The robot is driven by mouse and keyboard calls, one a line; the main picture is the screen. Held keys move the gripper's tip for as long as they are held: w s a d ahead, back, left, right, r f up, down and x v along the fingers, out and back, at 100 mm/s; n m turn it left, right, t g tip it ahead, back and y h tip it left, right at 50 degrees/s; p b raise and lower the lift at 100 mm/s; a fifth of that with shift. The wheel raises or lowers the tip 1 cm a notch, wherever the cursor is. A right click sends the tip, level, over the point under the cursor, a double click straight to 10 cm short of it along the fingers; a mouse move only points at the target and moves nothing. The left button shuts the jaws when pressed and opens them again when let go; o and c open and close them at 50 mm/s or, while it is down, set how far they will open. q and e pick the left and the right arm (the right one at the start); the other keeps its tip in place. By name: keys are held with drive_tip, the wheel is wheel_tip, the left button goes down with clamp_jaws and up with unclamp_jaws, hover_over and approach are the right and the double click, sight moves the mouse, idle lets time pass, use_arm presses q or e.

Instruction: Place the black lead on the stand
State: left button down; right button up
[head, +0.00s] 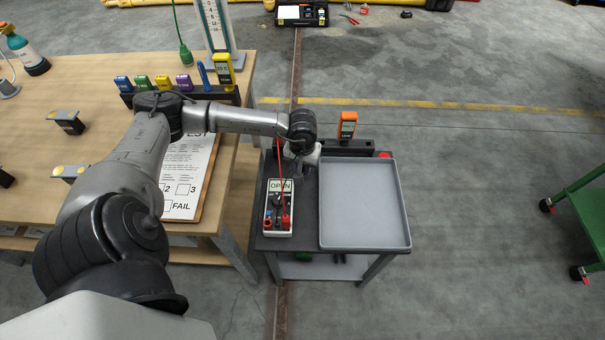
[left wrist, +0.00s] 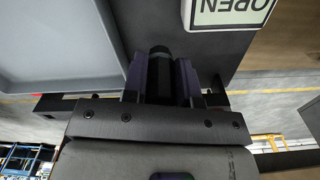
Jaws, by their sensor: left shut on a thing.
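My left gripper (head: 308,159) is over the back left of the small cart, largely hidden under its own wrist in the head view. In the left wrist view, the gripper (left wrist: 160,82) is shut on a dark cylindrical piece (left wrist: 159,62), which looks like the black lead's handle; its tip and cable are not clear. The multimeter (head: 279,207) reads OPEN and lies at the cart's front left; its display shows in the left wrist view (left wrist: 230,10). A red lead (head: 281,185) rises from it. A black stand (head: 358,150) lies along the cart's back edge. My right gripper is not in view.
A grey tray (head: 364,245) fills the cart's right side and looks empty. An orange device (head: 347,125) stands upright at the stand. A red piece (head: 385,154) is at its right end. The wooden bench (head: 70,215) with a checklist board (head: 188,180) is on the left.

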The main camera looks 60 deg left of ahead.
use_arm(q)
drive_tip(key=shift+d+f+b, duration=0.1)
drive_tip(key=shift+f+b, duration=0.65)
drive_tip(key=shift+f, duration=1.2)
drive_tip(key=shift+f, duration=0.2)
drive_tip(key=c, duration=0.9)
unclamp_jaws()
drive_tip(key=shift+r, duration=0.1)
drive_tip(key=shift+r, duration=0.2)
wheel_tip(320, 180, up, 11)
drive_tip(key=p, duration=0.4)
drive_tip(key=shift+f, duration=0.2)
drive_tip(key=shift+r, duration=0.65)
